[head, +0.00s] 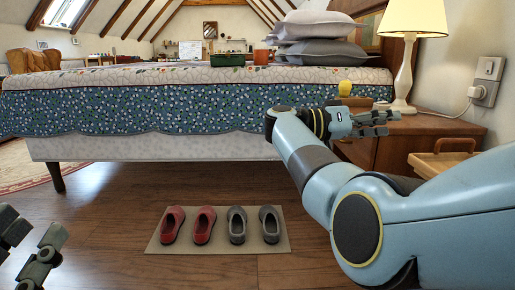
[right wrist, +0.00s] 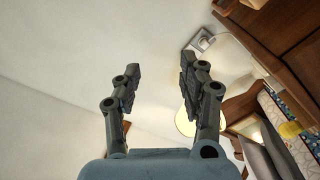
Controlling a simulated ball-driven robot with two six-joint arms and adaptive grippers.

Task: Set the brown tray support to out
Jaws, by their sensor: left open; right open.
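A light brown wooden tray-like piece with a raised handle (head: 445,158) is at the right edge of the head view, beside the brown bedside cabinet (head: 390,152). I cannot tell whether it is the brown tray support or how far out it is. My right arm covers its lower part and some of the cabinet. My right gripper (head: 392,123) is open and empty, in front of the cabinet top and pointing right; its spread fingers also show in the right wrist view (right wrist: 160,65). My left gripper (head: 25,248) is open and empty at the lower left, partly cut off.
A lamp (head: 404,75) stands on the cabinet. A power socket (head: 487,80) with a plug is on the right wall. The bed (head: 150,110) fills the middle. A mat (head: 218,246) with red and grey shoes lies on the floor; bare floor surrounds it.

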